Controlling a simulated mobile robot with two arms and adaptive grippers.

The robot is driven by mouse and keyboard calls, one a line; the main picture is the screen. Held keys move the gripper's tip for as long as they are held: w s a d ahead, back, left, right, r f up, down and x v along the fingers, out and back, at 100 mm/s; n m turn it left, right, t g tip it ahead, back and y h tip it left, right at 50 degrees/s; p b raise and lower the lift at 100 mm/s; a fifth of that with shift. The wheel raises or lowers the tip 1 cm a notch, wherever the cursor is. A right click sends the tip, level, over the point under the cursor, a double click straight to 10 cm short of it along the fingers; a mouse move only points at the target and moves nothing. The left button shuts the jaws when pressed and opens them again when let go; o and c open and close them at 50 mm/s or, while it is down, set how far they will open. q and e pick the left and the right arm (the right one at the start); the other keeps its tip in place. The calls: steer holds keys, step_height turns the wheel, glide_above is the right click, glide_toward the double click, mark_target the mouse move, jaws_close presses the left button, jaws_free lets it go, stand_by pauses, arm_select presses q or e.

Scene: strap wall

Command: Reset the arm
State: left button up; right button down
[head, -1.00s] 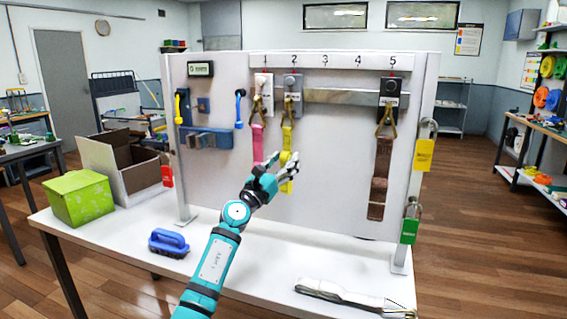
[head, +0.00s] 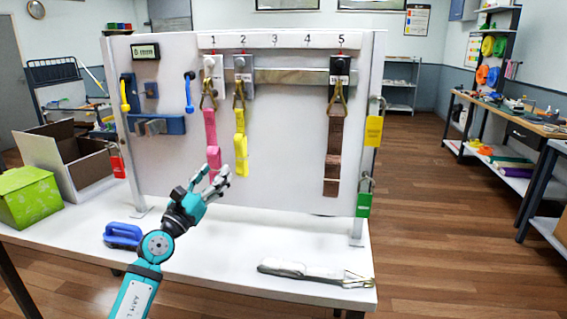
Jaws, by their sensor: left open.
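My left gripper (head: 217,181) is in the middle of the head view, in front of the lower part of the white strap wall (head: 280,180). It is open and nothing shows between its fingers. Its teal arm comes up from the bottom left. The yellow strap (head: 240,145) hangs at position 2, right of the fingers. The brown strap (head: 333,155) hangs at position 5. My right gripper is not in view.
A white strap with a metal buckle (head: 315,272) lies on the table's front right. A blue brush (head: 123,235) lies left of my arm. A green box (head: 28,198) and an open cardboard box (head: 65,160) stand at left. Padlocks hang on the wall's side posts.

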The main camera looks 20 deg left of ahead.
arm_select(q)
steer(key=s+d+f+n+g+y, duration=0.3)
steer(key=s+f+n, duration=0.3)
steer(key=f+n, duration=0.3)
steer(key=s+d+f+n+g+y, duration=0.2)
steer(key=s+f+n+g, duration=0.4)
steer(key=n, duration=0.5)
steer(key=s+d+f+n+g+y, duration=0.1)
steer(key=s+d+f+n+y, duration=0.3)
steer(key=f+n, duration=0.6)
steer(key=s+d+f+n+g+h, duration=0.2)
steer(key=s+d+f+g+h, duration=0.25)
steer(key=s+d, duration=0.45)
steer(key=s+d+f+n+g+h, duration=0.2)
steer(key=s+d+f+g+h, duration=0.3)
steer(key=s, duration=0.6)
step_height(320, 180, down, 25)
steer(key=y+p, duration=0.1)
steer(key=p, duration=0.1)
steer(key=s+a+f+g+p, duration=0.1)
steer(key=s+a+f, duration=0.1)
steer(key=s+f, duration=1.3)
steer(key=shift+s+g, duration=0.35)
steer(key=shift+s, duration=0.85)
steer(key=shift+f, duration=0.1)
